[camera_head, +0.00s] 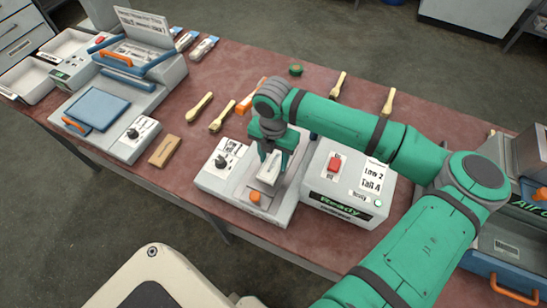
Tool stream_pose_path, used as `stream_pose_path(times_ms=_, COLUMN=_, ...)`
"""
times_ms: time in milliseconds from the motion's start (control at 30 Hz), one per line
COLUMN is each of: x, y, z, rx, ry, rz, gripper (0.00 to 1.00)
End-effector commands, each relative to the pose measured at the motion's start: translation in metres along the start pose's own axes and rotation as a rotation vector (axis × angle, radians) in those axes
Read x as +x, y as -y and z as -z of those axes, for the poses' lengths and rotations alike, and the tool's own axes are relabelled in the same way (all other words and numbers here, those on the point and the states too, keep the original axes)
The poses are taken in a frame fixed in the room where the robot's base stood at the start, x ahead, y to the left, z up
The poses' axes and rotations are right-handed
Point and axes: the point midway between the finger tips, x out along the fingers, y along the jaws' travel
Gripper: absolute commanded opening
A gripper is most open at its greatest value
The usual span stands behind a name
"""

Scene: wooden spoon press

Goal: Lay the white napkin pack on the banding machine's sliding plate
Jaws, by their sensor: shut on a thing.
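My green gripper (274,153) points down over the middle of the banding machine (222,181). It is shut on the white napkin pack (269,170), which has dark print on it. The pack is over or on the machine's grey sliding plate (246,189), behind the plate's orange knob (255,197). I cannot tell whether the pack touches the plate. My fingers and wrist hide part of the pack and the rear of the plate. The machine's right housing has a red button (335,163) and a green "Ready" display (340,204).
Several wooden spoons, one here (199,107), lie around the machine on the reddish table (180,200). A tan block (165,151) lies left of it. A press with a blue plate (97,108) stands at the far left. Another machine (510,245) stands at the right edge.

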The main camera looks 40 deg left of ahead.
Motion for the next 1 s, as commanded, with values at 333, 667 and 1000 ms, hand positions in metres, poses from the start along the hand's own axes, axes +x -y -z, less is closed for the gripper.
stream_pose_path(times_ms=333, x=0.003, y=0.000, z=0.000, rx=0.000, ry=0.000, rz=0.000, gripper=0.63)
stream_pose_path(times_ms=667, x=-0.007, y=0.000, z=0.000, rx=0.000, ry=0.001, rz=0.000, gripper=0.63)
stream_pose_path(times_ms=1000, x=-0.071, y=-0.001, z=0.000, rx=0.000, ry=0.002, rz=-0.002, gripper=0.63)
